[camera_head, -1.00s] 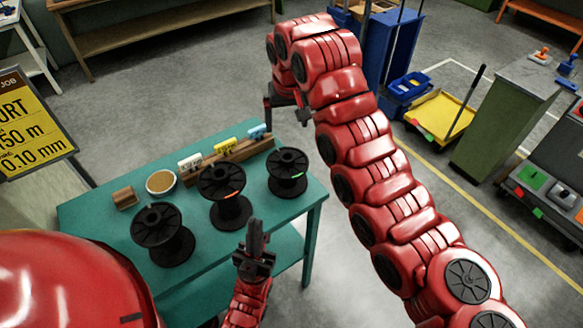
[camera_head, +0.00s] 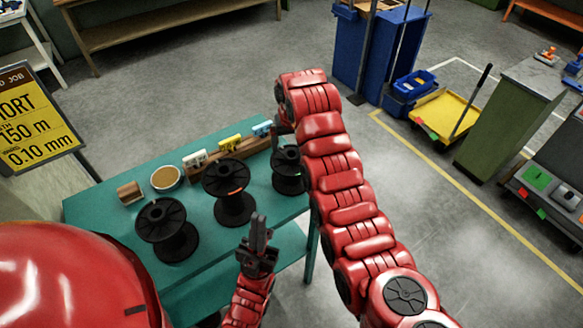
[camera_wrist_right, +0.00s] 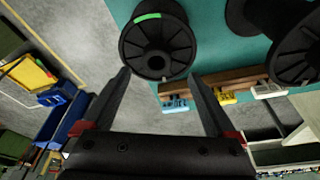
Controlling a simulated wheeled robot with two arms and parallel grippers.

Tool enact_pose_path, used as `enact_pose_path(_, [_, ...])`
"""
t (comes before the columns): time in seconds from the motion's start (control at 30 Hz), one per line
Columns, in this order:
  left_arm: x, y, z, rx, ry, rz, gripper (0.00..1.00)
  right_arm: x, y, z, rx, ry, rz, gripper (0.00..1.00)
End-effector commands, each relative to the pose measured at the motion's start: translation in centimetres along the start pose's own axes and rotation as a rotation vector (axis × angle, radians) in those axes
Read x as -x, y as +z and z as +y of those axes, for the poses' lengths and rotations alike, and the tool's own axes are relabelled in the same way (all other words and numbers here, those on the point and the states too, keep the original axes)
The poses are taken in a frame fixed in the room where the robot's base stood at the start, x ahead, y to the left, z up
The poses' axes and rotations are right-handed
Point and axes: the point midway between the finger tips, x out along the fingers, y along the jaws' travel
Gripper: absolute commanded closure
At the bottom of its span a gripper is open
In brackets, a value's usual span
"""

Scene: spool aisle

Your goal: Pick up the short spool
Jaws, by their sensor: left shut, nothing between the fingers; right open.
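Three black spools stand on the teal table (camera_head: 130,165): a left spool (camera_head: 167,230), a middle spool (camera_head: 228,178) with an orange-red mark, and a right spool (camera_head: 286,180), partly hidden by my right arm. I cannot tell by label which is the short one. In the right wrist view the right spool (camera_wrist_right: 157,42) has a green mark and lies just beyond the fingertips. My right gripper (camera_wrist_right: 159,76) is open and empty; in the head view it is mostly hidden beside that spool. My left gripper (camera_head: 258,222) is shut and empty at the table's front edge.
A wooden rack (camera_head: 212,170) with white, yellow and blue tags stands behind the spools. A round tan-topped container (camera_head: 166,178) and a small wooden block (camera_head: 130,192) are at the back left. A yellow sign (camera_head: 32,120) stands left.

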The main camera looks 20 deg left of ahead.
Motion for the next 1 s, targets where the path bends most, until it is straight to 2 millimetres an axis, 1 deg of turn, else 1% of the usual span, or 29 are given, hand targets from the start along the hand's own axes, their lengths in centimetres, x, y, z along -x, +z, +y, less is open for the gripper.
enact_pose_path(0.03, [-1.0, -0.2, -0.1, 0.0, 0.0, 0.0, 1.0, -0.1, 0.1, 0.1, -0.001, 0.0, -0.004, 0.08])
enact_pose_path(0.13, [-2.5, -0.4, -0.1, 0.0, 0.0, 0.0, 1.0, -1.4, 0.4, 0.6, -0.002, 0.001, -0.006, 0.08])
enact_pose_path(0.17, [-2.7, -0.5, -0.1, 0.0, 0.0, 0.0, 1.0, -2.0, 0.5, 0.6, -0.002, 0.002, -0.005, 0.08])
enact_pose_path(0.2, [-2.6, -0.4, -0.1, 0.0, 0.0, 0.001, 1.0, -2.7, 0.5, 0.6, -0.001, 0.002, -0.005, 0.08])
enact_pose_path(0.3, [-3.0, -0.5, -0.1, 0.0, 0.0, 0.0, 1.0, -3.7, 0.4, 0.5, 0.0, 0.001, -0.003, 0.08])
enact_pose_path(0.4, [-3.0, -0.5, -0.1, 0.0, 0.0, 0.0, 1.0, -4.3, 0.5, 0.5, 0.0, 0.001, -0.001, 0.08])
enact_pose_path(0.57, [-2.9, -0.5, -0.1, 0.0, 0.0, 0.0, 1.0, -4.4, 0.4, 0.5, -0.001, 0.0, 0.001, 0.08])
enact_pose_path(0.6, [-2.9, -0.5, -0.1, 0.0, 0.0, 0.0, 1.0, -4.4, 0.5, 0.5, -0.001, 0.0, 0.0, 0.1])
enact_pose_path(0.67, [-2.9, -0.5, -0.1, 0.0, 0.0, 0.0, 1.0, -4.4, 0.5, 0.5, -0.001, 0.0, 0.0, 0.21])
enact_pose_path(0.7, [-2.9, -0.5, -0.1, 0.0, 0.0, 0.0, 1.0, -4.4, 0.5, 0.5, -0.001, 0.0, 0.0, 0.28])
enact_pose_path(0.87, [-2.9, -0.5, -0.1, 0.0, 0.0, 0.0, 1.0, -4.4, 0.5, 0.5, -0.001, 0.0, 0.0, 0.57])
enact_pose_path(1.0, [-2.9, -0.5, -0.1, 0.0, 0.0, 0.0, 1.0, -4.4, 0.5, 0.5, -0.001, 0.0, 0.0, 0.82])
